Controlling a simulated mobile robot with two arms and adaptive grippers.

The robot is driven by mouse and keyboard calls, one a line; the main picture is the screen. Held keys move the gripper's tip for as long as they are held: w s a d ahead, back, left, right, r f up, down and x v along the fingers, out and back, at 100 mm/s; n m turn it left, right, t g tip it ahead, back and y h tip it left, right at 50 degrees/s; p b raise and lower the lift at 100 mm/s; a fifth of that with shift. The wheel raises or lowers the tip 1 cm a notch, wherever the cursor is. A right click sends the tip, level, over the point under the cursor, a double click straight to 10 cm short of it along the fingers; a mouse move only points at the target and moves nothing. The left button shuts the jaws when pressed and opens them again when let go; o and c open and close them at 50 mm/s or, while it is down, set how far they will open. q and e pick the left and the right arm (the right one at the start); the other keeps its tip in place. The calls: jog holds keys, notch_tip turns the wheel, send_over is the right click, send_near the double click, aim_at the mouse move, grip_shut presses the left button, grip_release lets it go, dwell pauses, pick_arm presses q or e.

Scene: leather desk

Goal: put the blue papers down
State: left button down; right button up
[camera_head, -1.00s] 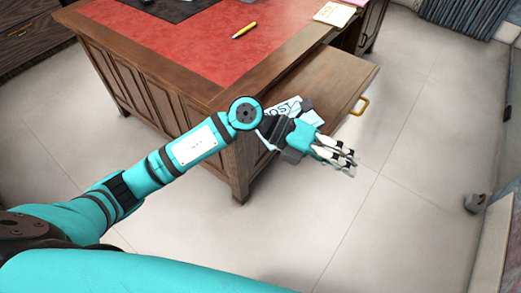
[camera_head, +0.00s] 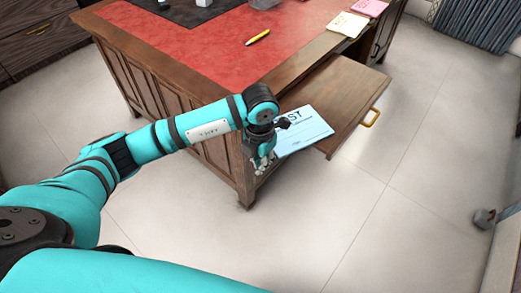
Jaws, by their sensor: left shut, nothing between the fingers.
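The light blue papers (camera_head: 308,131), with large dark lettering, lie at the near-left edge of the wooden pull-out board (camera_head: 350,86) on the desk's right side. Their near corner seems to stick out past the board's edge. My left gripper (camera_head: 261,168) is just left of the papers, pointing down, shut and empty. My wrist covers the papers' left part, and I cannot tell whether the gripper touches them. My right gripper is not in view.
The wooden desk (camera_head: 170,92) has a red leather top (camera_head: 200,50) with a yellow pen (camera_head: 258,38). Cream notes (camera_head: 347,24) and pink notes (camera_head: 370,8) lie at its right edge. The board has a brass handle (camera_head: 371,117).

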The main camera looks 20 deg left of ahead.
pick_arm(q)
jog(key=w+f, duration=0.1)
jog(key=w, duration=0.1)
jog(key=w+d+f, duration=0.1)
jog(key=shift+w+d+f, duration=0.15)
jog(key=shift+w+d, duration=0.05)
jog(key=shift+w, duration=0.2)
